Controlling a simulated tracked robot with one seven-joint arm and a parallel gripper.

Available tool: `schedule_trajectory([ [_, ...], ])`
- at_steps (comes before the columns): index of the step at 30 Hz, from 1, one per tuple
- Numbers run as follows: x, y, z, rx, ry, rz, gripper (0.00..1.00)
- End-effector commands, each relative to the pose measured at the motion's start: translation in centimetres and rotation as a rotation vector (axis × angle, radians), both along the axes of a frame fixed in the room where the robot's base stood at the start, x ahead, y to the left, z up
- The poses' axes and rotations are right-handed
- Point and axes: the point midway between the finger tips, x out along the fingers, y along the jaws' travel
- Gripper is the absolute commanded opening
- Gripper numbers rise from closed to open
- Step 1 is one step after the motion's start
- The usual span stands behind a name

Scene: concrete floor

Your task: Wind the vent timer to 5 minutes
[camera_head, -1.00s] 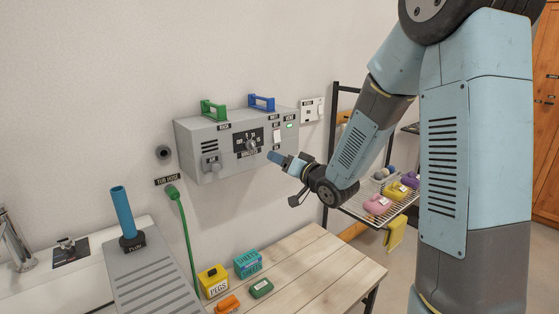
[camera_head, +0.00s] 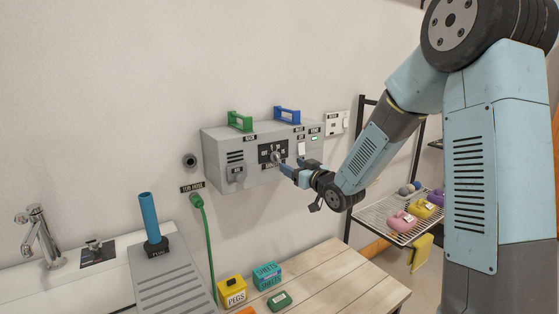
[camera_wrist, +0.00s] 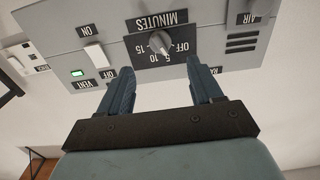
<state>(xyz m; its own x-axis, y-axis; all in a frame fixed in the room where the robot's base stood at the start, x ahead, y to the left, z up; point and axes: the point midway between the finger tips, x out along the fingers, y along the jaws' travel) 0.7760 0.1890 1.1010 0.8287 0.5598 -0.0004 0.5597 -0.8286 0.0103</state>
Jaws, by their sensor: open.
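The vent timer is a grey knob (camera_wrist: 160,42) on a dark dial plate (camera_head: 266,152) marked OFF, 5, 10, 15 and MINUTES, on the front of a grey wall box (camera_head: 222,160). In the wrist view the picture is upside down, and the knob's pale pointer lies near the 5 and 10 marks; I cannot tell its exact setting. My gripper (camera_wrist: 160,92) is open and empty, its two blue fingers either side of the knob in that view but short of it. In the head view my gripper (camera_head: 289,172) is just right of the dial and partly overlaps it.
A white switch (camera_wrist: 94,56) and a green light (camera_wrist: 77,73) sit beside the dial, with an AIR knob (camera_head: 237,172) at the box's left. A wooden table (camera_head: 335,278) and wire shelf (camera_head: 385,222) are below.

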Motion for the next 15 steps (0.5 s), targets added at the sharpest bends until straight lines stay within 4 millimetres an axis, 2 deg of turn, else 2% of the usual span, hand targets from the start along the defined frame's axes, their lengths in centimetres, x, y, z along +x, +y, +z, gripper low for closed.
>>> schedule_trajectory([
  [9, 4.6, 3.2, 0.0, 0.002, 0.000, 0.001, 0.65],
  [15, 6.5, 4.5, 0.0, 0.002, 0.000, 0.001, 0.65],
])
